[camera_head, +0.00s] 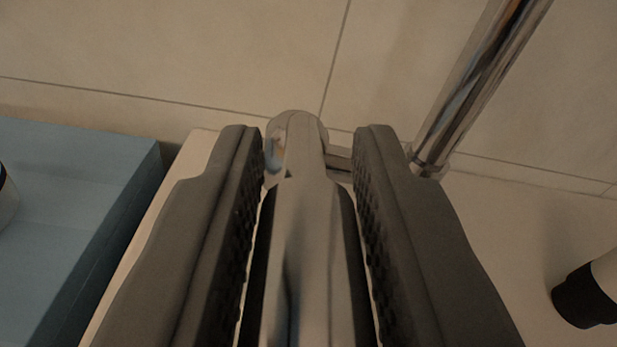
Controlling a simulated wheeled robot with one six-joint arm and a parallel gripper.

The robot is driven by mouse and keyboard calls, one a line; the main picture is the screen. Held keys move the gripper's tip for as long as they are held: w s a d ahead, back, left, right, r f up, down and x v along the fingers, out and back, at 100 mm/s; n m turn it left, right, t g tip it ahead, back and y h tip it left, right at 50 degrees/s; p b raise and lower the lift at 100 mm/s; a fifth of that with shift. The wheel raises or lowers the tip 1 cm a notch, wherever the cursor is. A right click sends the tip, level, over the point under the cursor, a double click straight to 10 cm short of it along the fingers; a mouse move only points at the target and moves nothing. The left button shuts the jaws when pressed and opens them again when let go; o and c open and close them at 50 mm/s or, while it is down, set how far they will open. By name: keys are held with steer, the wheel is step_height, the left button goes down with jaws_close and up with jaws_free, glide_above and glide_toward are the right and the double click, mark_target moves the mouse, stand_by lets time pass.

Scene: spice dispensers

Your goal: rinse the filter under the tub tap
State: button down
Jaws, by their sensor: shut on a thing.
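My gripper (309,140) fills the middle of the view, with one dark ridged finger on each side. It is shut on a long, shiny chrome piece (305,230) with a rounded far end, which looks like a tap lever or spout. Dark strips lie along both sides of this piece between the fingers. A short chrome stub (339,160) shows at its far right, partly behind the right finger. I cannot make out a filter. Whatever lies under the fingers is hidden, and no running water shows.
A chrome pipe (470,90) rises at an angle behind the right finger. A blue box or tray (70,200) stands at the left, with a partly cut-off item at the edge. A black-and-white cylinder (588,293) is at the lower right. Beige tiled wall (170,50) closes the back.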

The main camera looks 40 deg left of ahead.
steer(key=c, duration=1.2)
jaws_free()
steer(key=shift+o, duration=0.2)
steer(key=v, duration=1.7)
steer(key=shift+s+d, duration=0.15)
steer(key=shift+f, duration=0.1)
